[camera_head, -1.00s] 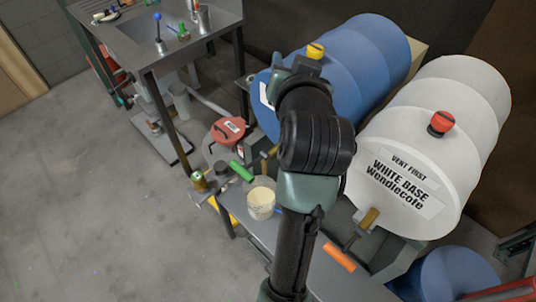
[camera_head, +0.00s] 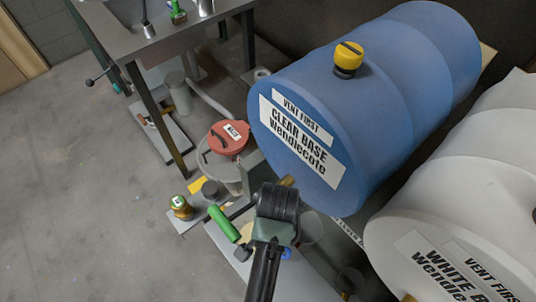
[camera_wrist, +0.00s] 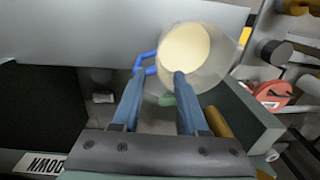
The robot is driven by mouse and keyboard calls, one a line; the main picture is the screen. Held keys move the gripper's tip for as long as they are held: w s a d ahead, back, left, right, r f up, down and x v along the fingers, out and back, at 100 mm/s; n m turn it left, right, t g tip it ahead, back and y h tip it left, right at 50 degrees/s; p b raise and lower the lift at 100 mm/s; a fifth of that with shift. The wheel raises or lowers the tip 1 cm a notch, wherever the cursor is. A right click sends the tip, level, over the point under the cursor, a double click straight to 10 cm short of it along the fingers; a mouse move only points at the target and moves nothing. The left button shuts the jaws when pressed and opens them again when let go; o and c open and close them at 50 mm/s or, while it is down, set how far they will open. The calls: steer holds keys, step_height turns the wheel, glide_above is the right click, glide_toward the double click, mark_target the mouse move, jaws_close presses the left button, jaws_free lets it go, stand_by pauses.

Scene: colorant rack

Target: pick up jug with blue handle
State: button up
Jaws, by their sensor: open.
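The jug (camera_wrist: 205,75) is translucent with cream-coloured contents, and it shows ahead of my gripper in the wrist view. Its blue handle (camera_wrist: 145,62) juts out to the left, at the fingertips. My gripper (camera_wrist: 158,80) is open, with nothing clasped. The left fingertip is close to the handle, and the right fingertip overlaps the jug's near side in the picture. I cannot tell whether either touches. In the head view my arm hides most of the jug; a bit of the blue handle (camera_head: 286,253) shows beside it.
A blue drum (camera_head: 390,95) and a white drum (camera_head: 470,220) lie on the rack at the right. A green-handled tap (camera_head: 223,223) is left of my arm. A red-lidded container (camera_head: 228,138) stands behind. Open floor (camera_head: 80,200) lies to the left.

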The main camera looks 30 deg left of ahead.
step_height(320, 180, down, 8)
steer(key=shift+s+a+r+b, duration=0.1)
steer(key=shift+r+b, duration=0.1)
steer(key=shift+b, duration=0.4)
steer(key=shift+s+f+b, duration=0.2)
steer(key=shift+f+b, duration=0.05)
steer(key=shift+f, duration=1.1)
steer(key=shift+s+f+b, duration=0.15)
steer(key=shift+f+b, duration=0.1)
steer(key=shift+f, duration=1.05)
steer(key=shift+c, duration=0.2)
jaws_close()
steer(key=shift+r, duration=0.1)
